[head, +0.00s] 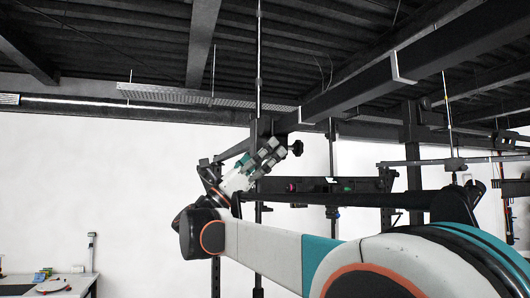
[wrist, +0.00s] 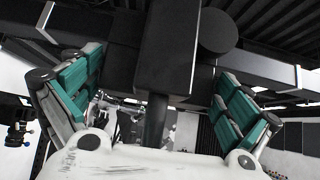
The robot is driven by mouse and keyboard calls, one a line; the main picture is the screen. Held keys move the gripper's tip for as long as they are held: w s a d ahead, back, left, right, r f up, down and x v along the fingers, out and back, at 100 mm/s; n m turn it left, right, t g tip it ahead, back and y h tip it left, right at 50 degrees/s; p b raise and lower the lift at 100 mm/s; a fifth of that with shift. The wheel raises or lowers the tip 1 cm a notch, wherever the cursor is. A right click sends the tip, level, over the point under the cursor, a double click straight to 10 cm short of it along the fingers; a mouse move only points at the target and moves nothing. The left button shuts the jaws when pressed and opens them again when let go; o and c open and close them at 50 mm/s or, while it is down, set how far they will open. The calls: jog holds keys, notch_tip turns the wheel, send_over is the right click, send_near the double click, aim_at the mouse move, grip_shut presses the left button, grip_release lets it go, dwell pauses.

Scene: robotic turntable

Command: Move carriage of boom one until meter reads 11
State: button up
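A long black boom (head: 360,90) runs overhead from the upper right towards the middle of the head view. A dark block with a round knob (head: 296,148), seemingly its carriage, hangs near the boom's left part, by my gripper (head: 272,153). In the wrist view, the dark block (wrist: 168,45) stands between and beyond my spread teal-padded fingers, with the round knob (wrist: 220,32) at its upper right. A dark post (wrist: 156,120) runs down below the block. The fingers are open, with visible gaps to the block. No readable meter figure shows in either view.
A black rail (head: 330,185) with small red and green parts lies behind my arm. A thin horizontal bar (head: 430,161) and stands are at the right. A white table (head: 50,286) with small items is at the lower left. White wall fills the left.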

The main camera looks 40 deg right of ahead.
jog(key=shift+f, duration=0.1)
jog(key=v, duration=1.2)
dwell(0.5)
